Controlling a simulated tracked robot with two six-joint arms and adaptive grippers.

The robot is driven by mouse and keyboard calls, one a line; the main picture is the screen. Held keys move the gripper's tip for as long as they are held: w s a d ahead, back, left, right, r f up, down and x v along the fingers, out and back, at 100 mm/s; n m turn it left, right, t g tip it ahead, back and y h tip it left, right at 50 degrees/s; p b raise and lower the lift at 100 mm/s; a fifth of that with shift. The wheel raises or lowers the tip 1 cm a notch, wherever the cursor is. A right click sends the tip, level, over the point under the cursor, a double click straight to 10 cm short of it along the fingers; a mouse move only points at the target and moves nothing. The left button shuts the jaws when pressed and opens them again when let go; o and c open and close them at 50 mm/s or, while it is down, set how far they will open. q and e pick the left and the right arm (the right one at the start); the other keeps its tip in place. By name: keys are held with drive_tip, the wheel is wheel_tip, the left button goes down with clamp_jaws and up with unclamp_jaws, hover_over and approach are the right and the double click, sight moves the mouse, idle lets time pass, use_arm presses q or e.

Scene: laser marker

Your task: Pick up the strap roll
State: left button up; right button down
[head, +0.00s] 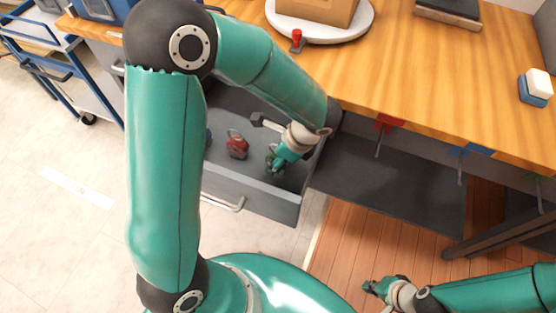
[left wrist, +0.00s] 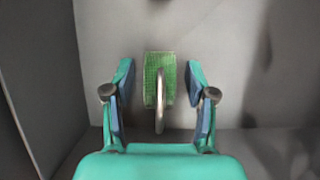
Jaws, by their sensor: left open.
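A green, woven-looking strap roll (left wrist: 152,78) with a pale metal ring lies between the fingers of my left gripper (left wrist: 160,92) in the left wrist view. The fingers are open, one on each side, with gaps between them and the roll. In the head view my left gripper (head: 274,163) reaches down into an open grey drawer (head: 250,192), and its fingers largely hide the green roll. My right gripper (head: 373,287) is out over the wooden floor at the bottom right, away from the drawer; its finger opening is too small to tell.
A red item (head: 237,146) with a ring lies left of my left gripper in the drawer. A blue item (head: 208,138) is partly hidden by my arm. The wooden worktop (head: 400,70) overhangs behind. A blue cart (head: 60,75) stands at the left.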

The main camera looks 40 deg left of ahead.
use_arm(q)
clamp_jaws()
idle(0.3)
drive_tip(key=shift+r, duration=0.1)
wheel_tip(320, 180, up, 20)
drive_tip(key=p, duration=0.3)
drive_tip(key=shift+p, duration=0.3)
